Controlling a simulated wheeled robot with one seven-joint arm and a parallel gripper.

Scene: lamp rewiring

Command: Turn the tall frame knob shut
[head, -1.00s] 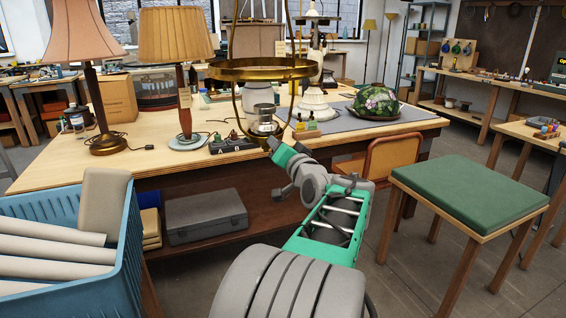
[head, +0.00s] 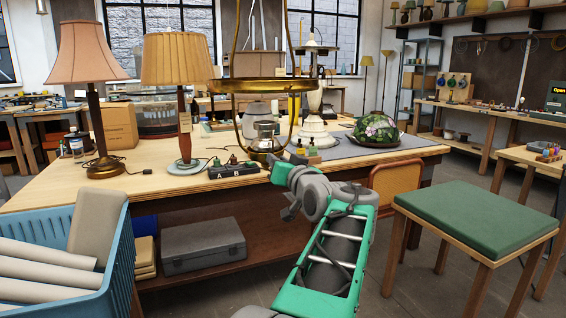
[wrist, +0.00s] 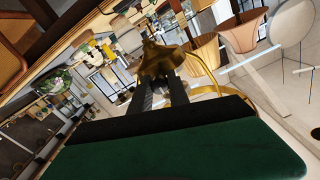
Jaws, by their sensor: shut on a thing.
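The tall brass frame (head: 262,85) stands at the front edge of the workbench, with a wide ring and thin rods rising out of the picture. My gripper (head: 275,160) is at the foot of the frame, its fingertips small and partly hidden in the head view. In the wrist view my gripper's two dark fingers (wrist: 160,90) are shut on a brass, flared piece, which looks like the frame knob (wrist: 160,58). The frame's curved brass rod (wrist: 203,72) passes just right of it. How far the knob is turned cannot be told.
Two shaded lamps (head: 95,115) stand left on the bench (head: 60,205). A small black block (head: 233,169) sits beside the frame's foot. A floral glass shade (head: 377,130) lies to the right. A green-topped stool (head: 475,217) and blue crate (head: 120,270) flank my arm.

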